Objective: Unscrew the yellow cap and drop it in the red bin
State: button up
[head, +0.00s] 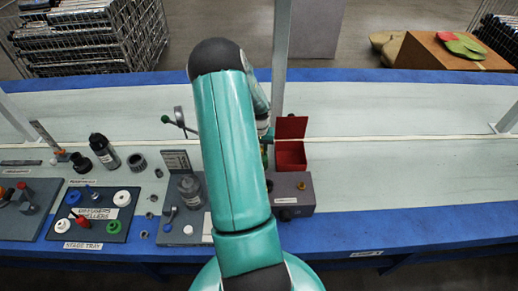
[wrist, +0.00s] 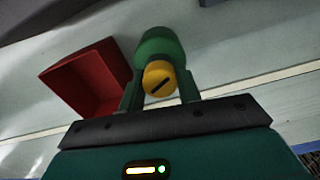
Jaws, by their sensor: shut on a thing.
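The yellow cap (wrist: 160,79), a round piece with a dark slot across its face, sits between the two fingers of my gripper (wrist: 161,88) in the wrist view. My gripper is shut on it. A green cylinder (wrist: 158,43) shows directly behind the cap; I cannot tell whether the two are joined. The red bin (wrist: 88,84) is just left of the fingers and apart from them. In the head view, the open red bin (head: 291,155) stands right of my arm, which hides most of my gripper there.
A grey-purple box (head: 292,202) with a knob stands in front of the bin. A tray (head: 118,226) of coloured caps, a black bottle (head: 104,151) and small fittings are at the left. The bench at the right (head: 410,165) is clear. An upright post (head: 281,60) rises behind.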

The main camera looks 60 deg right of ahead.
jog(key=shift+n, duration=0.3)
jog(key=n, duration=0.3)
jog(key=shift+w, duration=0.1)
jog(key=shift+n, duration=1.8)
jog(key=n, duration=0.3)
jog(key=shift+a, duration=0.1)
jog(key=o, duration=0.8)
